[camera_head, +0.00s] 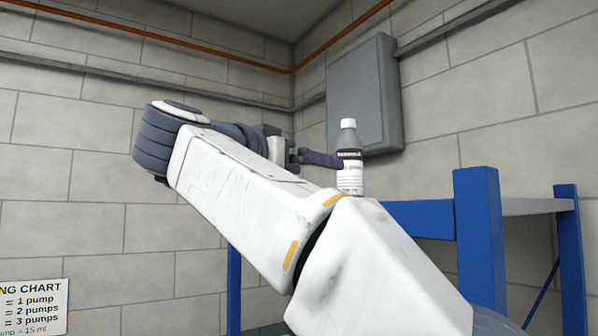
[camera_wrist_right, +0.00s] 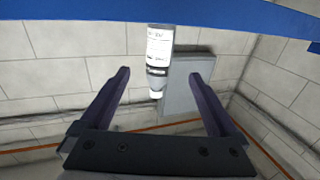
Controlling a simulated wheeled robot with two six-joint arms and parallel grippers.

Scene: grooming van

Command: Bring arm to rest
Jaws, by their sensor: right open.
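My right arm reaches across the head view from the lower right, and its gripper (camera_head: 318,158) is beside a bottle with a white cap, dark neck and white label (camera_head: 349,176). In the right wrist view, which is upside down, the gripper (camera_wrist_right: 159,73) has its two dark fingers spread wide. The bottle (camera_wrist_right: 159,47) shows in the gap between them, seemingly beyond the tips, and nothing is gripped. The bottle stands upright on the blue-framed rack. My left gripper is not in view.
The blue rack (camera_head: 478,235) stands at the right, its edge beam (camera_wrist_right: 100,13) crossing the wrist view. A grey wall box (camera_head: 365,95) hangs behind the bottle. A pump chart (camera_head: 35,305) is at lower left. The space left of the arm looks clear.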

